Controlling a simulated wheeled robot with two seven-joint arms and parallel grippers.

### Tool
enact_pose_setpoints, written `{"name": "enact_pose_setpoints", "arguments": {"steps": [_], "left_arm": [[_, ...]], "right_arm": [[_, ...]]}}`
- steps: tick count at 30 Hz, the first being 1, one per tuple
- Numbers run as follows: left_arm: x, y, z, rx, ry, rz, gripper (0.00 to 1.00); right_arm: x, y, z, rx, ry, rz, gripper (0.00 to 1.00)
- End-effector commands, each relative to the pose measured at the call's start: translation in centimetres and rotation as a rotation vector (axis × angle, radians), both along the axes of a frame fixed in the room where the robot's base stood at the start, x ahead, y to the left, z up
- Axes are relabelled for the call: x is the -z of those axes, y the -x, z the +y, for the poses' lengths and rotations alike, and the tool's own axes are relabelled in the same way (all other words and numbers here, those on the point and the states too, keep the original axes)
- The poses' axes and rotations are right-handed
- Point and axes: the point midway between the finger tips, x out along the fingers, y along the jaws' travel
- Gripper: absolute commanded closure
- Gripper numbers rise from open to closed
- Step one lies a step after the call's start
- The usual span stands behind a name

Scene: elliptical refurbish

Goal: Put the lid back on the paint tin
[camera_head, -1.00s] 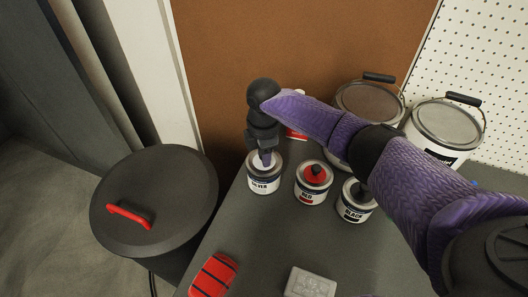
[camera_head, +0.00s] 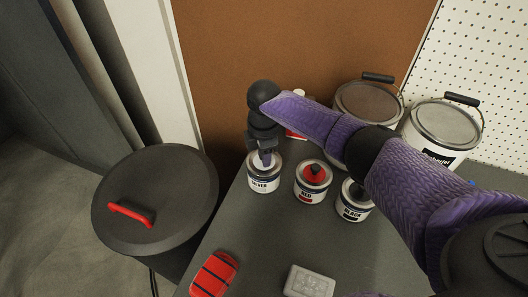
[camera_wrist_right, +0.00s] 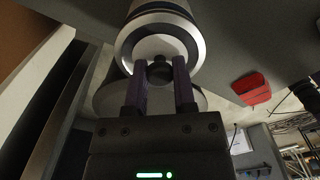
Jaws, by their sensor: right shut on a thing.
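The paint tin labelled SILVER (camera_head: 264,184) stands upright near the left edge of the grey table. My right gripper (camera_head: 265,158) points down over its top. In the right wrist view my right gripper (camera_wrist_right: 159,78) is shut on the small dark knob (camera_wrist_right: 159,72) of a pale round lid (camera_wrist_right: 158,45). The lid lies within the outline of the tin's shiny rim (camera_wrist_right: 125,52); whether it is fully seated I cannot tell. My left gripper is not in view.
The RED tin (camera_head: 311,191) and BLACK tin (camera_head: 352,210) stand close on the right. Two large pails (camera_head: 446,122) are behind my right arm. A red case (camera_head: 213,275) and grey box (camera_head: 310,281) lie in front. A dark lidded bin (camera_head: 165,190) stands left of the table.

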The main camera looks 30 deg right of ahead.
Motion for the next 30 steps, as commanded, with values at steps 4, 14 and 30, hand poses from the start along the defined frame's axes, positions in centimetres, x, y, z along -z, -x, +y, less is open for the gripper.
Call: {"name": "enact_pose_setpoints", "arguments": {"steps": [4, 14, 30], "left_arm": [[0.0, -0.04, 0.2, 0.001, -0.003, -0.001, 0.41], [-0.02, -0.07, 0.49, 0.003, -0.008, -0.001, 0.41], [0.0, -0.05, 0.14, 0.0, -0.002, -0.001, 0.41]], "right_arm": [[0.01, 0.0, 0.01, 0.0, 0.0, 0.0, 1.0], [0.02, 0.01, 0.02, -0.001, 0.0, 0.0, 0.26], [0.01, 0.01, 0.02, -0.001, 0.0, 0.0, 0.0]]}}
